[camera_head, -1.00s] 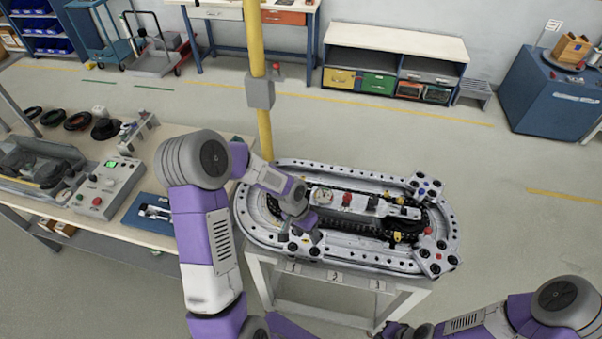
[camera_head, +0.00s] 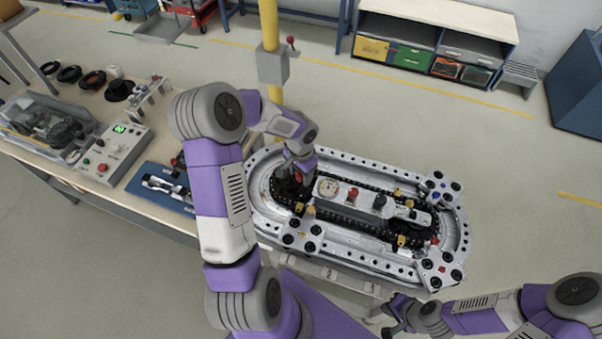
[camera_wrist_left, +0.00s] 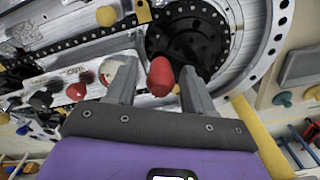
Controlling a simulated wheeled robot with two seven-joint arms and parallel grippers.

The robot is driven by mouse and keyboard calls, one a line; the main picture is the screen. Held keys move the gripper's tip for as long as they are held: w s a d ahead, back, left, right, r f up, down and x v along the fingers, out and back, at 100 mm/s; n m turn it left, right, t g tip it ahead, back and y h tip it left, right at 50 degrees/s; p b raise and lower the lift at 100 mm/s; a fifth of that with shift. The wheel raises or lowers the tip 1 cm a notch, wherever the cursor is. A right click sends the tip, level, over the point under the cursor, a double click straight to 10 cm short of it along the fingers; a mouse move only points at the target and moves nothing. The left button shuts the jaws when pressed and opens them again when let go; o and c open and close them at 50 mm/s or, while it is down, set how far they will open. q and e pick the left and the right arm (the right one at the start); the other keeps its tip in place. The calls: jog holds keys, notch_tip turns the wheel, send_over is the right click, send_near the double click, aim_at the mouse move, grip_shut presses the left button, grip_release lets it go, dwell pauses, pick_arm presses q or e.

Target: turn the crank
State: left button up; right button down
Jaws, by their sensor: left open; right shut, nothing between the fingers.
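The ring track (camera_head: 345,250) stands on a stand in front of me, with a black chain running around inside it. In the left wrist view the crank's red handle (camera_wrist_left: 161,77) sticks up in front of a black wheel (camera_wrist_left: 188,38). My left gripper (camera_wrist_left: 157,65) is open, with one finger on each side of the red handle; I cannot tell whether they touch it. In the head view my left gripper (camera_head: 294,181) points down at the track's left end and partly hides the crank. My right gripper (camera_head: 397,317) is shut and empty, near the track's front right.
A workbench (camera_head: 60,142) with a control box (camera_head: 112,152) and black rings stands at the left. A yellow post (camera_head: 268,25) with a grey box (camera_head: 273,66) rises behind the track. Clear floor lies to the right.

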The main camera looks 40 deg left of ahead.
pick_arm(q)
jog(key=shift+f, duration=0.3)
jog(key=shift+s, duration=0.15)
jog(key=c, duration=0.4)
grip_shut()
